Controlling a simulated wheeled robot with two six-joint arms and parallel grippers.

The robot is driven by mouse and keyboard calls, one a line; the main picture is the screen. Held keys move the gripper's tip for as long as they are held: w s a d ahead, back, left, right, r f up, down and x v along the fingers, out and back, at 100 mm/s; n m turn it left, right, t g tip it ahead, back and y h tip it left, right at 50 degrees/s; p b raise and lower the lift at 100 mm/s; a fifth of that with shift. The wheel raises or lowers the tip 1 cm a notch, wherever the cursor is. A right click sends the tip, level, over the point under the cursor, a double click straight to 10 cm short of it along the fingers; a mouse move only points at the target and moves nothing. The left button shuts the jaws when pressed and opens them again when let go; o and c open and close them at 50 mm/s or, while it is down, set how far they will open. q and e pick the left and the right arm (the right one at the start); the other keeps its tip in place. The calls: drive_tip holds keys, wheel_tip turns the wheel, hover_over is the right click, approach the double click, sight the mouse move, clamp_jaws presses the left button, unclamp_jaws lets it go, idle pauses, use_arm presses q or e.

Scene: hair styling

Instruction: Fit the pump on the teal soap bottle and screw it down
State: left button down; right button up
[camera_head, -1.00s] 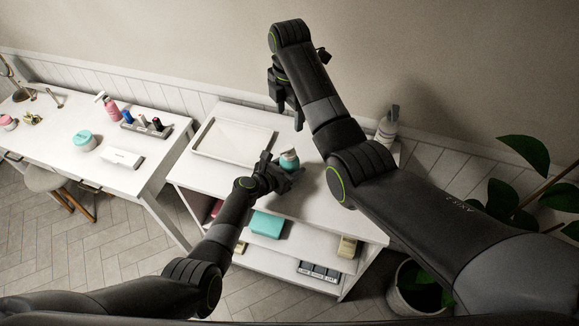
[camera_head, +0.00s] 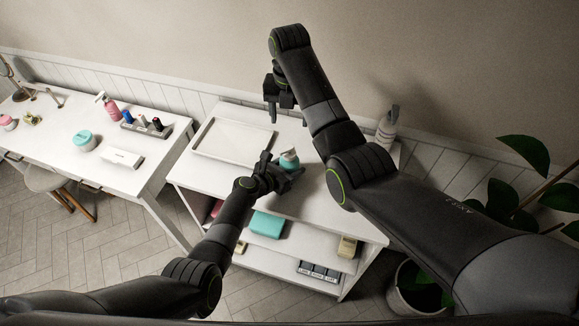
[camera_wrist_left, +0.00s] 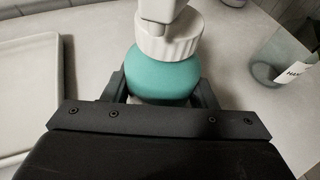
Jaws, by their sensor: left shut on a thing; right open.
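The teal soap bottle (camera_head: 289,164) stands on the white cart top. It also shows in the left wrist view (camera_wrist_left: 160,76). My left gripper (camera_head: 274,171) is shut around the bottle's body, one finger on each side in the left wrist view. The white pump (camera_wrist_left: 168,35), with a ribbed collar, sits on top of the bottle. Its upper part runs out of the wrist view. I cannot tell how tightly the collar is seated. My right gripper (camera_head: 287,114) is open and empty, above and behind the bottle, apart from the pump.
A white tray (camera_head: 207,151) lies left of the bottle. A grey labelled bottle (camera_head: 387,130) stands at the cart's back right; it shows clear of my left gripper. Boxes sit on the shelves below. A side table (camera_head: 60,140) with toiletries stands left. The cart top right of the bottle is free.

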sight(289, 146)
wheel_tip(289, 146, down, 12)
idle(0.6)
